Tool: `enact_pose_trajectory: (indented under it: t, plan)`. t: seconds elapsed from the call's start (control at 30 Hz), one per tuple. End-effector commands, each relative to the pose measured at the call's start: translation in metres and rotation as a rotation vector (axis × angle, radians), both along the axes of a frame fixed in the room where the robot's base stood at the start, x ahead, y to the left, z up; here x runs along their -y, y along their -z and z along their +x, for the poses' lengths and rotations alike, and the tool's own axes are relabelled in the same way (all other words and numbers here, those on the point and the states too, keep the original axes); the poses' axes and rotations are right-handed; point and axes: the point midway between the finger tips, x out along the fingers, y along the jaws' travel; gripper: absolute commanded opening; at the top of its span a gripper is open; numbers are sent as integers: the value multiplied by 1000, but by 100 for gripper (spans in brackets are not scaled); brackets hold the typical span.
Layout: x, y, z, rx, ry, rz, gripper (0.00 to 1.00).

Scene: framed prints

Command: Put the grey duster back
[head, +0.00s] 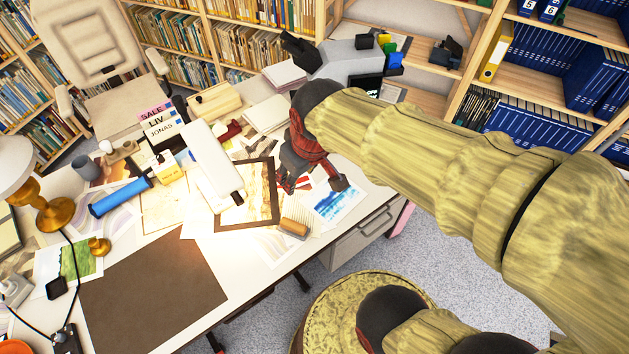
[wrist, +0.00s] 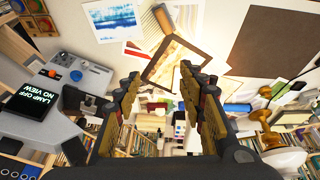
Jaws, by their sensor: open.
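No object stands out clearly as a grey duster. A tan, brush-like piece with a darker grey end (head: 294,228) lies near the desk's front edge; I cannot tell whether it is the duster. It also shows at the top of the wrist view (wrist: 161,17). My gripper (head: 312,184) is open and empty above the desk, just right of a dark picture frame (head: 270,222) and behind the brush-like piece. In the wrist view my gripper's fingers (wrist: 170,88) stand wide apart, with the frame (wrist: 150,76) beyond them.
The white desk (head: 262,275) is crowded with prints, a blue roll (head: 120,196), a long white lamp-like bar (head: 212,160) and boxes. A brown mat (head: 155,290) lies bare at the front left. A grey machine with a screen (wrist: 42,100) stands behind my gripper. Shelves line the back.

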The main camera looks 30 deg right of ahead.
Motion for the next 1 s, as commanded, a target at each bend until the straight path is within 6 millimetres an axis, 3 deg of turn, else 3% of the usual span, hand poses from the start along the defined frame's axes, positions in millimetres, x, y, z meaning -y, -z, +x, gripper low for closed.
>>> enact_pose_trajectory:
  t: [0.03, 0.1, 0.3, 1.0]
  plan:
    - [0, -19, -16, 44, 38, 14, 40]
    - [0, -36, -35, 85, 90, 35, 40]
    - [1, -58, -68, 149, 175, 75, 40]
    - [1, -60, -72, 156, 188, 81, 40]
